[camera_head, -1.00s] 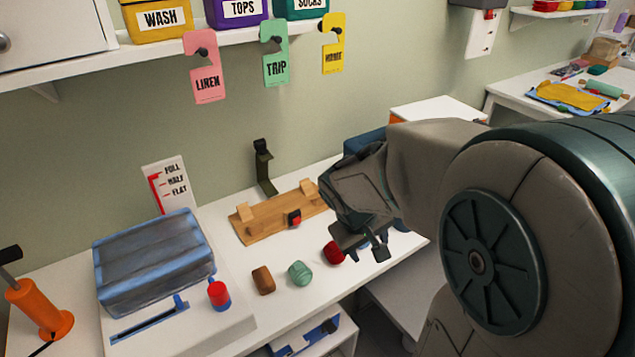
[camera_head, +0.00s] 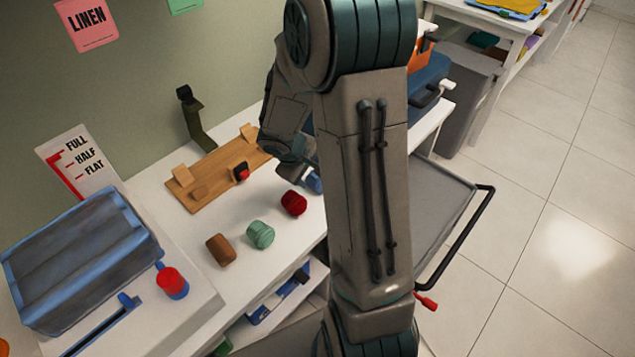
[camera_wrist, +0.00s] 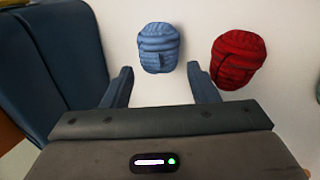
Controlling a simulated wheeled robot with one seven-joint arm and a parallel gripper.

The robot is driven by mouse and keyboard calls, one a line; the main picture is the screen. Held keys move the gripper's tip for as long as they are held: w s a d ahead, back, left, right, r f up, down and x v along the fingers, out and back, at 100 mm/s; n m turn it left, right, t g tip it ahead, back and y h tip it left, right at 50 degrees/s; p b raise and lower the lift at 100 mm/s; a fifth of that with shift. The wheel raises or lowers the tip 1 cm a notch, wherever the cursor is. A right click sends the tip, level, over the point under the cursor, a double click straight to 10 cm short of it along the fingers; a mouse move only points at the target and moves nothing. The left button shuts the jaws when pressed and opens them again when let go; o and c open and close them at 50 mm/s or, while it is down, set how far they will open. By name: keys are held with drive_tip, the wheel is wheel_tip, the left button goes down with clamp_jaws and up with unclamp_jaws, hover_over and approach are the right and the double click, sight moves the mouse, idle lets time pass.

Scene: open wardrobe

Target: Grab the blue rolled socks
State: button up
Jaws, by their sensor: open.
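The blue rolled socks (camera_wrist: 160,48) lie on the white table in the wrist view, just beyond my open fingers and roughly centred between them. In the head view only a small part of the blue socks (camera_head: 314,182) shows beside my arm. My gripper (camera_wrist: 160,84) is open and empty, with one finger to each side below the socks. In the head view the gripper (camera_head: 296,172) is mostly hidden by my arm, above the table. The red rolled socks (camera_wrist: 238,60) lie to the right of the blue ones; they also show in the head view (camera_head: 293,203).
Green rolled socks (camera_head: 260,234) and a brown roll (camera_head: 220,249) lie in a row with the red ones. A wooden board (camera_head: 212,180) lies behind them. A dark blue case (camera_wrist: 55,65) stands close on the left in the wrist view.

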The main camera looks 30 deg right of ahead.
sight(313, 177)
drive_tip(key=shift+b+x, duration=0.45)
drive_tip(key=shift+x, duration=2.35)
drive_tip(key=shift+r, duration=0.1)
drive_tip(key=c, duration=0.7)
